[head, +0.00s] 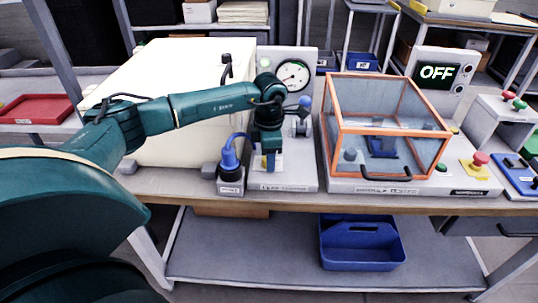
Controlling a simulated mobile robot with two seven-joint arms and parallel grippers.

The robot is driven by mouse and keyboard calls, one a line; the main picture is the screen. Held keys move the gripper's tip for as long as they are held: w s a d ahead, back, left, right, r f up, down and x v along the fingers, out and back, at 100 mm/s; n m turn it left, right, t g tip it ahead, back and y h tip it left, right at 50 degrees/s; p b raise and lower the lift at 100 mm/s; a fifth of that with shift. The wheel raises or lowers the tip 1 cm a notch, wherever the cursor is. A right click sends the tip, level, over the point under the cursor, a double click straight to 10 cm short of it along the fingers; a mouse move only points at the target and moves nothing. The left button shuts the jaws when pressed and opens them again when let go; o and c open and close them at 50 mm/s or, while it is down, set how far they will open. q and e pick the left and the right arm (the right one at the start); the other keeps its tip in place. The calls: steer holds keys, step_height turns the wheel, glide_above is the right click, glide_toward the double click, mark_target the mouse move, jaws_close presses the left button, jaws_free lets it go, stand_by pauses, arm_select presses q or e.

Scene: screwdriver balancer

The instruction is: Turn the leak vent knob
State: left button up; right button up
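The leak tester panel (302,184) stands on the bench with a round dial gauge (293,75) on its upright back. A blue-topped valve-like part (304,104) rises on its right side. I cannot tell for sure which part is the leak vent knob. My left gripper (269,164) points down over the left part of the panel base, in front of the gauge. My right gripper is out of view.
A blue connector (230,158) on a grey block is close left of the gripper. A large cream box (160,75) stands behind my arm. An orange-framed clear enclosure (385,100) stands to the right, beside an OFF display (437,73). A blue tote (361,243) sits below.

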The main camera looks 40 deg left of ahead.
arm_select(q)
steer(key=shift+o, duration=0.6)
step_height(320, 180, up, 13)
steer(key=shift+s+d, duration=0.2)
steer(key=shift+s, duration=0.1)
steer(key=shift+d, duration=0.1)
